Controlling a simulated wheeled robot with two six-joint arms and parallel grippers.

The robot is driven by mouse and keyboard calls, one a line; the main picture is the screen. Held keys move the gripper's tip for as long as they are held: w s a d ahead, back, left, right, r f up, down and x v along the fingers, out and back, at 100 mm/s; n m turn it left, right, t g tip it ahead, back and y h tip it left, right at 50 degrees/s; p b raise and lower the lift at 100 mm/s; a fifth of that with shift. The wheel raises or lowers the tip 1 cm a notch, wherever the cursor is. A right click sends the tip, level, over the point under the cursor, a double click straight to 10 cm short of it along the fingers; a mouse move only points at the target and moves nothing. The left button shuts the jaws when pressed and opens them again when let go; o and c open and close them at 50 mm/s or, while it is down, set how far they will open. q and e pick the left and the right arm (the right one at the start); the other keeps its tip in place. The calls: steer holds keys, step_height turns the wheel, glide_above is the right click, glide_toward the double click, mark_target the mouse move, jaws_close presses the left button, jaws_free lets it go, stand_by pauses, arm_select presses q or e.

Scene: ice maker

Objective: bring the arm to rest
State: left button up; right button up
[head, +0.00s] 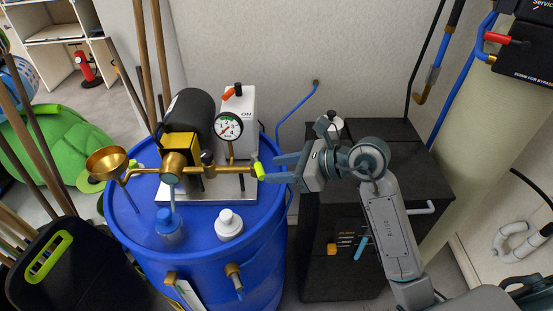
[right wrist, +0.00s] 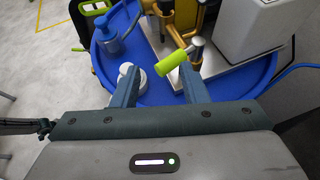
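My right gripper (head: 271,168) is open, its two fingers pointing left at the pump on the blue barrel (head: 228,270). A yellow-green tipped valve handle (head: 259,171) lies just off the fingertips at the end of the brass pipe. In the right wrist view the open right gripper (right wrist: 158,75) has its fingers well apart with nothing held. The yellow-green handle (right wrist: 173,61) shows near the right fingertip there; I cannot tell whether they touch. My left gripper is not in view.
The barrel top carries a gauge (head: 229,127), a brass funnel (head: 106,162), a blue bottle (head: 169,229) and a white-capped port (head: 229,224). A black cabinet (head: 325,265) stands under my right arm. Pipes and hoses line the right wall. A black bin (head: 85,270) stands at left.

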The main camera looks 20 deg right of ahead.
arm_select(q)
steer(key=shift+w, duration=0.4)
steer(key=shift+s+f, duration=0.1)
